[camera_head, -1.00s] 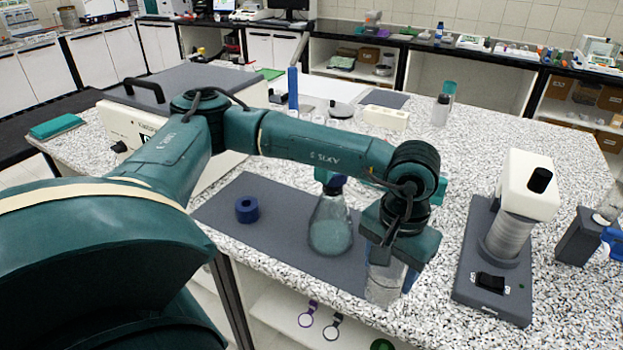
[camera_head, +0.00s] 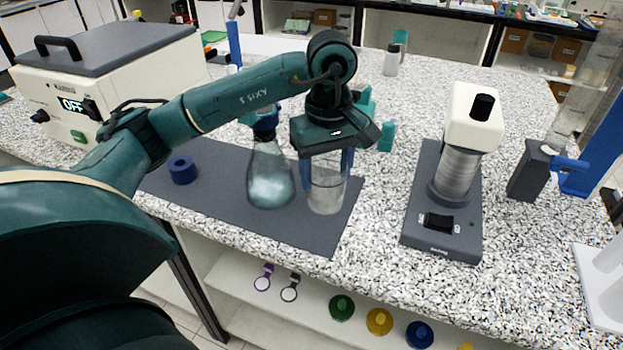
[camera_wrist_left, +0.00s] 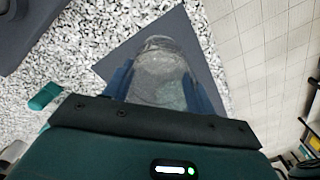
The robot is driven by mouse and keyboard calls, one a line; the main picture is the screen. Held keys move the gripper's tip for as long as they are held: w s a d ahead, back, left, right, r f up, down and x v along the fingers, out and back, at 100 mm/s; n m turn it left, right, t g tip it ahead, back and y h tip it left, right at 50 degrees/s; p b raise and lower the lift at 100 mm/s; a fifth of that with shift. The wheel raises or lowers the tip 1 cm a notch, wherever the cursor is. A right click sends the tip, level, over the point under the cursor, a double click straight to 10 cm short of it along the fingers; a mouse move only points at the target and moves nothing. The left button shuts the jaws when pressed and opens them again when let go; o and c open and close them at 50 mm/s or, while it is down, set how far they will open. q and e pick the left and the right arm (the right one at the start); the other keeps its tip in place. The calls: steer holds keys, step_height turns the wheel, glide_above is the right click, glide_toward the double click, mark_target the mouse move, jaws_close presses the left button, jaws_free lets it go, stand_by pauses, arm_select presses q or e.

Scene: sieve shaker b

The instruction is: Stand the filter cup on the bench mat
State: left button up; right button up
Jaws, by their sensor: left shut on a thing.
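The filter cup (camera_head: 327,188) is a clear, see-through cylinder, upright over the right end of the dark grey bench mat (camera_head: 225,215). My left gripper (camera_head: 328,163) comes down from above and is shut on it, with a blue finger on each side. In the left wrist view the filter cup (camera_wrist_left: 160,75) sits between the fingers with the mat (camera_wrist_left: 188,32) behind it. The cup's base is over the mat, but I cannot tell whether it touches. My right gripper is not in view.
A conical flask (camera_head: 270,178) with a blue top stands on the mat just left of the cup. A blue ring (camera_head: 182,170) lies farther left. A white-headed device on a grey base (camera_head: 440,205) stands to the right. The mat's front right corner is clear.

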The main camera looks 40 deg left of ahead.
mark_target(325, 197)
arm_select(q)
steer(key=shift+f, duration=1.4)
step_height(325, 197, down, 3)
steer(key=shift+f+p, duration=0.1)
steer(key=shift+p, duration=0.2)
steer(key=shift+f, duration=0.3)
steer(key=o, duration=1)
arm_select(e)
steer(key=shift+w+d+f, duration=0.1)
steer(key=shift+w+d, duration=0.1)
arm_select(q)
steer(key=shift+r, duration=0.1)
